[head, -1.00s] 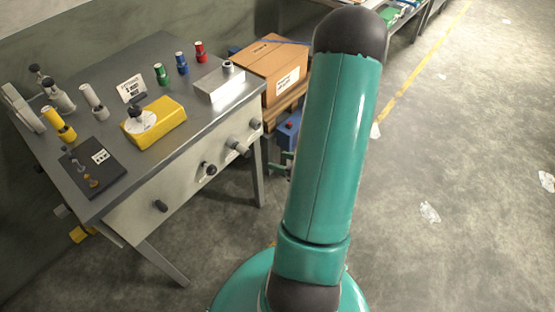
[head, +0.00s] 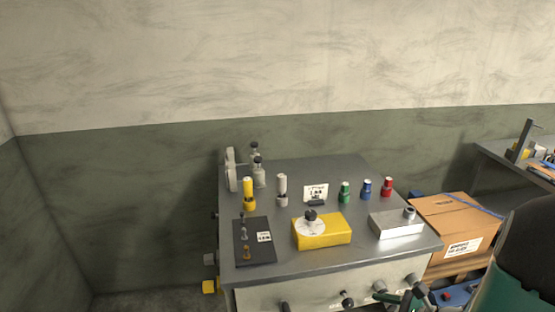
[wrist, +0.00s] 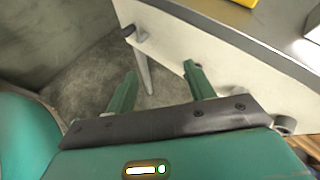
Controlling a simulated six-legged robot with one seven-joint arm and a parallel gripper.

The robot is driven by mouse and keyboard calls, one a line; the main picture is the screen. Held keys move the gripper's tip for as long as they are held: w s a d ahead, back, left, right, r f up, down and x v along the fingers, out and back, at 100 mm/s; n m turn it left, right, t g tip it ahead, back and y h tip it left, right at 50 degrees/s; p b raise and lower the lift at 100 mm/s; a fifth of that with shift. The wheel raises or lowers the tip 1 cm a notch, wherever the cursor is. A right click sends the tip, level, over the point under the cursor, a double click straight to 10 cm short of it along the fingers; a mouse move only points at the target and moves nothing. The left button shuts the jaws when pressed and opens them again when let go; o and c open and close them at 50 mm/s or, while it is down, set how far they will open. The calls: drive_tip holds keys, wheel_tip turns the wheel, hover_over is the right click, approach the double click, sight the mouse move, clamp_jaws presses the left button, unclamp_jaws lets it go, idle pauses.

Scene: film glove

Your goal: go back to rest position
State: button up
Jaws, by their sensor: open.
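My gripper (wrist: 160,88) shows in the wrist view with its two green fingers spread apart and nothing between them. It is in front of the white front panel of the workbench (wrist: 225,50), below the bench top. In the head view, part of my green arm fills the lower right corner. Small parts at the bottom edge near the bench front may be my gripper, but they are too cut off to tell.
The grey workbench (head: 285,172) carries a yellow box (head: 330,235), a black plate (head: 258,225), a metal block (head: 390,226) and several coloured cylinders. Knobs stick out of its front. A cardboard box (head: 450,222) stands right of it. A wall is behind.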

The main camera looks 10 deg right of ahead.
drive_tip(key=s+a+r+n+g+h, duration=0.1)
drive_tip(key=s+a+r+n+g, duration=0.2)
drive_tip(key=a+n, duration=0.35)
drive_tip(key=a+r+n+g, duration=0.4)
drive_tip(key=a+r+n, duration=0.1)
drive_tip(key=n, duration=0.2)
drive_tip(key=s+a+r+n+t+h, duration=0.3)
drive_tip(key=r+n+h, duration=0.4)
drive_tip(key=r+n, duration=0.3)
drive_tip(key=shift+s+a+r+n, duration=0.35)
drive_tip(key=shift+s+n, duration=0.1)
drive_tip(key=shift+n, duration=0.5)
drive_tip(key=shift+d, duration=0.15)
